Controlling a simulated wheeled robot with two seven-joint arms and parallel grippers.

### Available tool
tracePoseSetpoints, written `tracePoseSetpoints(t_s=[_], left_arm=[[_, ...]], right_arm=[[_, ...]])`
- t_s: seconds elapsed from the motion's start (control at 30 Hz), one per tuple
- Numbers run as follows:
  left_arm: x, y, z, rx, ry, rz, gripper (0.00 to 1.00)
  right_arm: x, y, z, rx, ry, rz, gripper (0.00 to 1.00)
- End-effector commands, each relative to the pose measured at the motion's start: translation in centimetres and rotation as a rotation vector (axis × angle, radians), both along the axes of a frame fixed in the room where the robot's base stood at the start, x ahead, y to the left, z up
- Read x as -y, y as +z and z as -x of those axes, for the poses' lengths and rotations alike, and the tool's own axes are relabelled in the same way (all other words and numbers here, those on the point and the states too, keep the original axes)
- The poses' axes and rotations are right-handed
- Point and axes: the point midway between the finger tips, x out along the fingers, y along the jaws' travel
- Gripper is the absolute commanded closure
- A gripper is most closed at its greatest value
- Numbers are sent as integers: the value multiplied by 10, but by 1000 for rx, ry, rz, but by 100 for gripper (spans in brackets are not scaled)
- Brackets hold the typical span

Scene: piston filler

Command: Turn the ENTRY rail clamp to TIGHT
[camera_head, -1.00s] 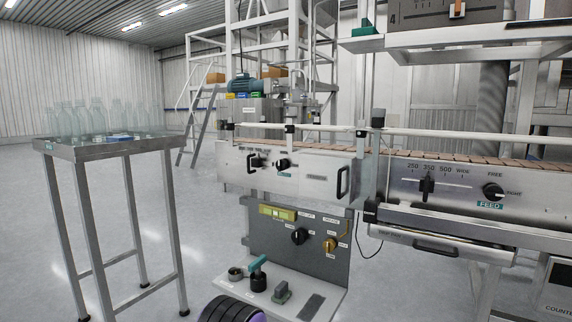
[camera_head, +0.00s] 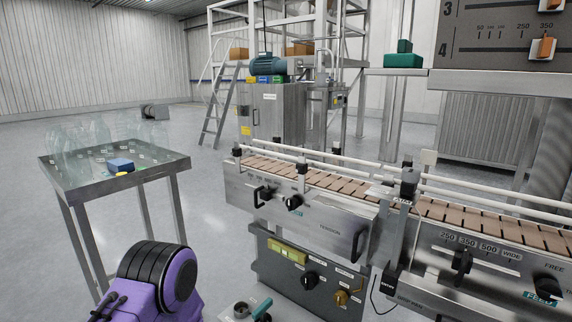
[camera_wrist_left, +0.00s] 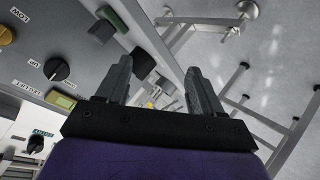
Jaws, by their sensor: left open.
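A black knob (camera_head: 294,202) with a small teal label sits on the conveyor's left front panel, beside a black slider handle (camera_head: 263,195). I take it for the ENTRY clamp; the label is too small to read surely, and its pointer setting cannot be told. A black knob with a teal label (camera_wrist_left: 35,144) also shows at the lower left of the left wrist view. My left gripper (camera_wrist_left: 157,78) is open and empty, apart from this knob. In the head view only my purple and black left arm shows at the bottom; its fingers are out of frame. My right gripper is not in view.
The FEED knob (camera_head: 548,288) and its slider (camera_head: 462,263) are on the right panel. A control box (camera_head: 310,272) with black and orange knobs hangs below the conveyor. A bottle table (camera_head: 115,180) stands left. Guide rails (camera_head: 330,163) run above the belt.

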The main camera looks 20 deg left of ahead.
Motion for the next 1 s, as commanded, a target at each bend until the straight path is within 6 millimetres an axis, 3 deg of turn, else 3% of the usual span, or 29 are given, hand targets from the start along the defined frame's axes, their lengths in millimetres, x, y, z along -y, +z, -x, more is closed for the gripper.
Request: tracePoseSetpoints(t_s=[0.03, 0.1, 0.2, 0.3, 0.33, 0.47, 0.57, 0.8, 1.0], left_arm=[[0, 89, -38, 111, -22, 38, 33], [2, 164, -83, 248, -65, 94, 33], [4, 255, -129, 402, -132, 153, 33], [5, 315, -154, 499, -188, 188, 33], [6, 327, -158, 517, -200, 196, 33], [9, 347, -171, 556, -230, 210, 33], [14, 346, -184, 560, -234, 210, 33], [33, 344, -235, 559, -234, 209, 33], [42, 344, -261, 557, -232, 208, 33]], right_arm=[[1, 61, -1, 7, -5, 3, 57], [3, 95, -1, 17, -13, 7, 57], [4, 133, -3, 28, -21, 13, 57], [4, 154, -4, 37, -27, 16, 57], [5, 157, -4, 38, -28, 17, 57], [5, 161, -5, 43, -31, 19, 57], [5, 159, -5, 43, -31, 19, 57], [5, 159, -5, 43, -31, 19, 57], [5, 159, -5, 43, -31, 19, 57]])
